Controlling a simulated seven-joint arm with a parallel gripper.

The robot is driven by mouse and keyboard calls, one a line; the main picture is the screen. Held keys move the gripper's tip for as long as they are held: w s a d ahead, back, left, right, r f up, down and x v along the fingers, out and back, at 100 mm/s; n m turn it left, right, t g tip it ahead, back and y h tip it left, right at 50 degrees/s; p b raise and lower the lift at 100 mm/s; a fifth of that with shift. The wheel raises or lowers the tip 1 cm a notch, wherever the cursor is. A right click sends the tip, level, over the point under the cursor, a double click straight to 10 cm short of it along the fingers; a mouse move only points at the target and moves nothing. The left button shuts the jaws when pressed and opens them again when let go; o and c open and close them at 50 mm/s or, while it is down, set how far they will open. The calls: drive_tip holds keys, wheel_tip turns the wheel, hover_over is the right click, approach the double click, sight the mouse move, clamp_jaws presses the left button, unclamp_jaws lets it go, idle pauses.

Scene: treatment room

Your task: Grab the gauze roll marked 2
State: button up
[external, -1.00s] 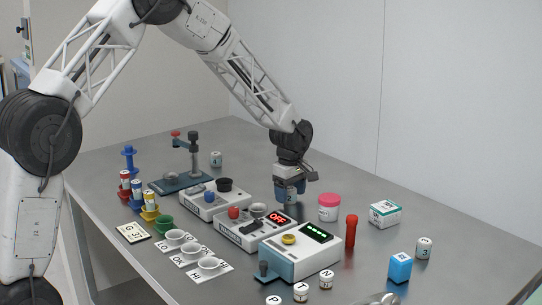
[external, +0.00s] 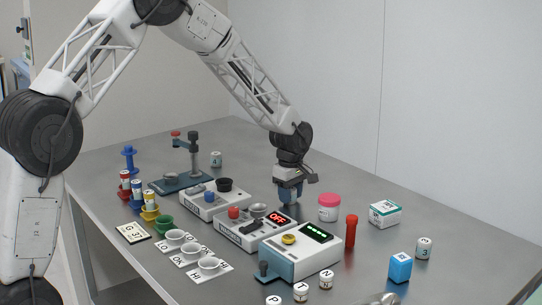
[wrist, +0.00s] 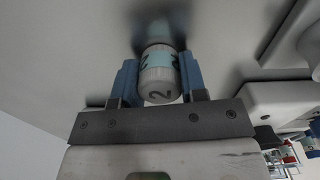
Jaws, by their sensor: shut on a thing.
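The gauze roll marked 2 (wrist: 158,75) is a white roll with a pale blue band. In the wrist view it sits between the two blue fingers of my gripper (wrist: 159,82), and its number shows on the near end. My gripper (external: 289,196) is shut on it, low over the table behind the device with the red OFF display. In the external view the fingers mostly hide the roll. I cannot tell whether the roll touches the table.
The OFF device (external: 256,229) and a pink-lidded jar (external: 329,208) stand close to my gripper. A red cylinder (external: 351,231), a white-green box (external: 384,214) and another roll marked 3 (external: 424,248) are to the right. A roll marked 4 (external: 216,159) stands farther back.

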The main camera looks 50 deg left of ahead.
drive_tip(key=shift+r, duration=0.2)
drive_tip(key=shift+r, duration=4.8)
